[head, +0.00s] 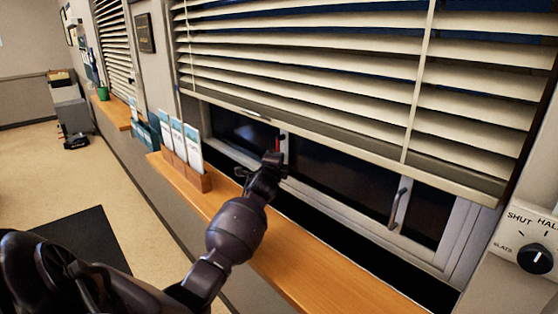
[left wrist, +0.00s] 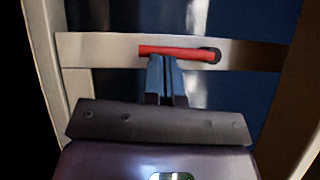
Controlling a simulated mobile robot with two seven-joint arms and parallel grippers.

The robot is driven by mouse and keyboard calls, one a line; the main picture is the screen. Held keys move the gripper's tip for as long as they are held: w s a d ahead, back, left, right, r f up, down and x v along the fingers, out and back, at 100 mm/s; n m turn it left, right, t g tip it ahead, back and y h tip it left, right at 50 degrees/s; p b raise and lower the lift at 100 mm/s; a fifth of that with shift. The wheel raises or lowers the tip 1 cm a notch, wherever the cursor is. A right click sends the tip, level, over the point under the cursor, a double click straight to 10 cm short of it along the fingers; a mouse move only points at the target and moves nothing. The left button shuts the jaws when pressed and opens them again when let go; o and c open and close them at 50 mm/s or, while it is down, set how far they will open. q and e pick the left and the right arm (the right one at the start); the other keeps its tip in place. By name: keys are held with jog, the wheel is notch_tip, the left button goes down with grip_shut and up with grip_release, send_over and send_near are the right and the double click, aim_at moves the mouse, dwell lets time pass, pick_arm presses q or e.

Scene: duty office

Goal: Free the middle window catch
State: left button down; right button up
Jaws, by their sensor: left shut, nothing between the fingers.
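A red catch lever (left wrist: 175,51) lies level across a pale window frame bar (left wrist: 100,50) in the left wrist view, with its dark pivot (left wrist: 214,55) at the right end. In the head view only a bit of red (head: 280,145) shows behind my left gripper (head: 271,160). The left gripper is shut and empty. Its fingertips (left wrist: 165,62) are just below the lever near its free end; I cannot tell whether they touch. A grey catch handle (head: 398,208) stands near upright on the frame farther right. My right gripper is not in view.
Raised blinds (head: 320,70) hang above the window. A wooden sill (head: 300,275) runs below, with a leaflet holder (head: 185,170) left of my arm. A slats dial (head: 535,259) is on the wall at right. The sill right of the arm is clear.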

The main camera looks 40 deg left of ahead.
pick_arm(q)
jog(key=shift+a, duration=0.15)
jog(key=a+r+m+t+b, duration=0.1)
jog(key=a+m+b, duration=0.2)
jog(key=a, duration=0.3)
jog(key=shift+w+t+b, duration=0.3)
jog(key=shift+t+b, duration=0.1)
jog(key=shift+b, duration=0.1)
dwell(0.3)
jog(key=shift+r, duration=0.15)
dwell(0.4)
